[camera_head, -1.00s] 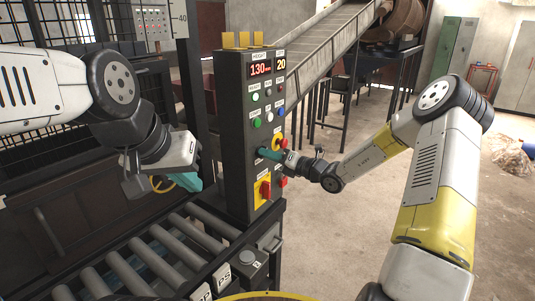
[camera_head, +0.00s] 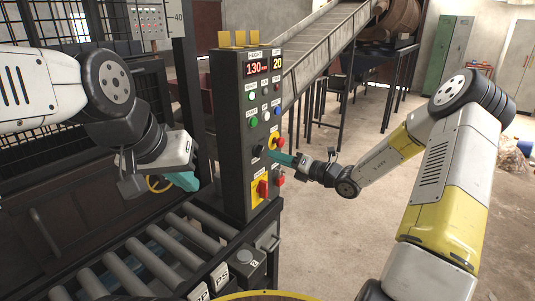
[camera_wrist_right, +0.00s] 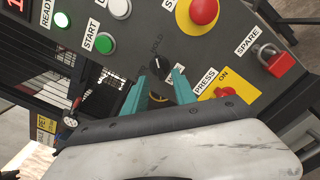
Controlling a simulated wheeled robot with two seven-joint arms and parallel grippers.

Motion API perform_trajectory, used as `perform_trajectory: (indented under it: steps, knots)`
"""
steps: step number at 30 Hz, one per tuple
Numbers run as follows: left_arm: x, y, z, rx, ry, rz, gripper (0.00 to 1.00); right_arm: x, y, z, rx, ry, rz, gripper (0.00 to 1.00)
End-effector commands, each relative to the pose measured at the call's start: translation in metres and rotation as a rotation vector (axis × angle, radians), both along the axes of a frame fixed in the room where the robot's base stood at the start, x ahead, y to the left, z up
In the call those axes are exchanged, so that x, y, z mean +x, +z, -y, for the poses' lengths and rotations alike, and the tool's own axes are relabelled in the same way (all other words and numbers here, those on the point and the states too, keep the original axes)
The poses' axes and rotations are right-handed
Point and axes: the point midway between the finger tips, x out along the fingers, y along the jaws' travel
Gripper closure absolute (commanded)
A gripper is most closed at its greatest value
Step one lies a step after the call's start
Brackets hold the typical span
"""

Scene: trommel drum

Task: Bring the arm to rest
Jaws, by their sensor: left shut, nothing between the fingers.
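My right arm reaches in from the right in the head view. Its gripper (camera_head: 282,158) has teal fingers pointing at the control panel, just right of a small black knob (camera_head: 259,151). In the right wrist view, the two teal fingers (camera_wrist_right: 158,88) are apart with nothing held between them, and the black knob (camera_wrist_right: 156,64) shows beyond their tips. My left gripper (camera_head: 181,180) has teal fingers, is shut and empty, and hangs over the machine left of the panel. Its fingertips are partly hidden.
The dark control panel (camera_head: 236,130) carries several buttons, a yellow-backed red switch (camera_head: 262,187) and a red emergency button (camera_head: 278,142). A roller conveyor (camera_head: 150,262) runs below it. A sloping conveyor (camera_head: 325,40) stands behind. Open floor lies to the right.

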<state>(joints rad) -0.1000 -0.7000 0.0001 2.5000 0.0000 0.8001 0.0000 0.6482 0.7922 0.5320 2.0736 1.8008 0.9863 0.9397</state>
Motion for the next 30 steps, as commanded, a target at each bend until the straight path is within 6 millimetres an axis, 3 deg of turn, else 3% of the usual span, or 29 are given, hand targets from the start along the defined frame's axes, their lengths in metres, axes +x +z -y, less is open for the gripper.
perform_trajectory:
  steps: [8, 17, 20, 23, 27, 30]
  knots:
    - [0.0, 0.0, 0.0, 0.0, 0.0, 0.0, 1.0, -0.014, 0.0, 0.02, -0.001, 0.001, 0.0, 0.67]
    - [0.0, 0.0, 0.0, 0.0, 0.0, 0.0, 1.0, -0.016, 0.001, 0.018, -0.007, 0.007, 0.006, 0.67]
    - [0.0, 0.0, 0.0, 0.0, 0.0, 0.0, 1.0, -0.026, 0.009, 0.008, -0.073, 0.056, 0.057, 0.67]
    - [0.0, 0.0, 0.0, 0.0, 0.0, 0.0, 1.0, -0.052, 0.023, -0.012, -0.224, 0.17, 0.174, 0.67]
    - [0.0, 0.0, 0.0, 0.0, 0.0, 0.0, 1.0, -0.108, 0.043, -0.037, -0.523, 0.403, 0.434, 0.67]
    - [0.0, 0.0, 0.0, 0.0, 0.0, 0.0, 1.0, -0.149, 0.052, -0.044, -0.732, 0.573, 0.633, 0.67]
